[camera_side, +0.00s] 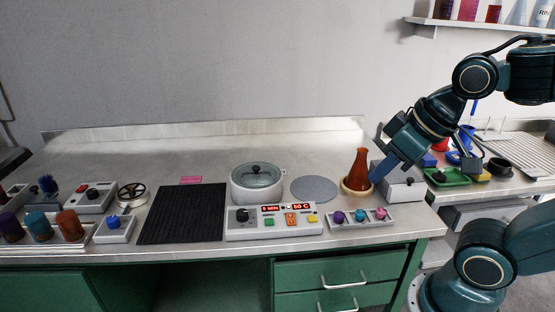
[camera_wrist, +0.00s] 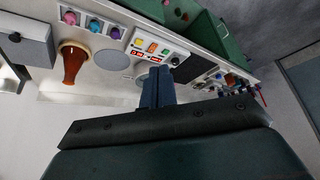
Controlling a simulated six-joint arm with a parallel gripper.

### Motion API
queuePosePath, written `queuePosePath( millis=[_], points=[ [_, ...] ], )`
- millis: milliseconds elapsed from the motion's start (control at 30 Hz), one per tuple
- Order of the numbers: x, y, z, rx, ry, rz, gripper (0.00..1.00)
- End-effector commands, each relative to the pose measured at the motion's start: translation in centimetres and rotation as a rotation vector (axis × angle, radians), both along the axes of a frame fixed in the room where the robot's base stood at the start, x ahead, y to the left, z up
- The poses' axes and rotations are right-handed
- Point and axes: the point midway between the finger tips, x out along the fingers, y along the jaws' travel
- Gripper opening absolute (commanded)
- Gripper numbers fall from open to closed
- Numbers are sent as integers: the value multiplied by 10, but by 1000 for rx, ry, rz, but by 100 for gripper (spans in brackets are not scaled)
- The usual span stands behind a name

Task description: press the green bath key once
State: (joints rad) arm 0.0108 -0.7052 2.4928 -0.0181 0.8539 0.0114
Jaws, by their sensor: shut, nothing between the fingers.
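The control panel (camera_side: 254,233) is a white box at the bench's front edge, with red displays and a dark knob. Its green key (camera_side: 268,221) is the leftmost of three keys, beside an orange key (camera_side: 291,219) and a yellow key (camera_side: 312,218). In the wrist view the panel appears turned round, with the green key (camera_wrist: 166,51) nearest the dark knob. My gripper (camera_side: 375,178) is shut and empty, right of the panel and beside the brown flask. In the wrist view its fingertips (camera_wrist: 157,70) overlap the picture just below the panel; it is not touching the key.
A brown flask (camera_side: 360,173) stands in a ring close to my gripper. A lidded pot (camera_side: 256,186) sits behind the panel. A box with coloured knobs (camera_side: 360,219) is to the panel's right, and a black mat (camera_side: 183,214) to its left.

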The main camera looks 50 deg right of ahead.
Motion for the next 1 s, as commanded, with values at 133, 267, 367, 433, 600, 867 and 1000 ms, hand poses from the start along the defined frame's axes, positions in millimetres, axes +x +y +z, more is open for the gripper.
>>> queuePosePath(
  millis=[133,267,367,433,600,867,1000],
  points=[
    [18,2,-3,15,-7,-4,0],
    [39,4,-7,37,-18,-11,0],
    [56,6,-11,56,-28,-16,0],
    [68,6,-14,72,-38,-22,0],
    [96,9,-24,115,-56,-36,0],
    [137,10,-42,192,-85,-69,0],
    [158,11,-54,237,-100,-90,0]
  ],
)
